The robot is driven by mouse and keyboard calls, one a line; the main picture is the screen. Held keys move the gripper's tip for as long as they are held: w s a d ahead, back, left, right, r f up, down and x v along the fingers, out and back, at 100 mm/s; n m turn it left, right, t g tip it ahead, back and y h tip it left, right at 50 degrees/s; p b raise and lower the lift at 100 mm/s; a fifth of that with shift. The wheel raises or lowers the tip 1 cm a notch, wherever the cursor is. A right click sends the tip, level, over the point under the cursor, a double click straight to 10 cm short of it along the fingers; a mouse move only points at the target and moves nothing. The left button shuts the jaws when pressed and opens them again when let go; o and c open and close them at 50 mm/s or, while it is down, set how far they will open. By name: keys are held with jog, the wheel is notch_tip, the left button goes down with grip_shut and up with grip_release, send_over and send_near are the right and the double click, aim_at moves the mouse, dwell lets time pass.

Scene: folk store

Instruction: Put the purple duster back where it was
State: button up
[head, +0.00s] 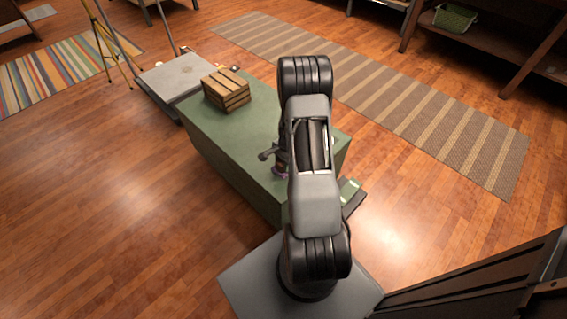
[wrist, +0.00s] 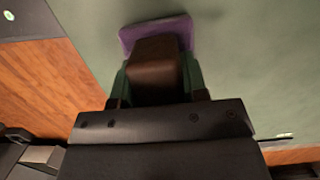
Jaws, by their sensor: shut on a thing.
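The purple duster (wrist: 128,38) shows in the wrist view as a purple pad with a dark brown block on top. My gripper (wrist: 155,78) is shut on the brown block, with a green finger on each side. The pad lies over the green counter top (wrist: 262,60); I cannot tell whether it touches it. In the head view my arm hides most of the gripper, and only a small purple bit of the duster (head: 279,172) shows near the close end of the green counter (head: 232,135).
A slatted wooden crate (head: 226,90) stands on the far part of the counter. A grey platform (head: 172,80) adjoins the counter's far end, with a yellow tripod (head: 112,45) beyond. A striped rug (head: 440,130) lies right. The counter between crate and arm is clear.

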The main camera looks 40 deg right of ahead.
jog(key=o, duration=1.1)
jog(key=r+p, duration=0.1)
jog(key=r, duration=0.3)
jog(key=d+r+p, duration=0.1)
jog(key=r, duration=0.2)
jog(key=r+p, duration=0.2)
jog(key=r, duration=0.2)
jog(key=shift+w+d+r, duration=0.15)
jog(key=shift+d+r, duration=0.15)
jog(key=shift+d, duration=0.05)
jog(key=s+a+r+n+t, duration=0.1)
jog(key=s+a+r+n, duration=0.2)
jog(key=a+r+n, duration=0.2)
jog(key=s+a+r+n+t+h, duration=0.1)
jog(key=s+a+r+n, duration=0.3)
jog(key=a+r, duration=0.5)
jog(key=s+a+r+n+t, duration=0.1)
jog(key=s+a+r+n, duration=0.3)
jog(key=a+r+n, duration=0.3)
jog(key=shift+a+h, duration=0.1)
jog(key=shift+h, duration=0.3)
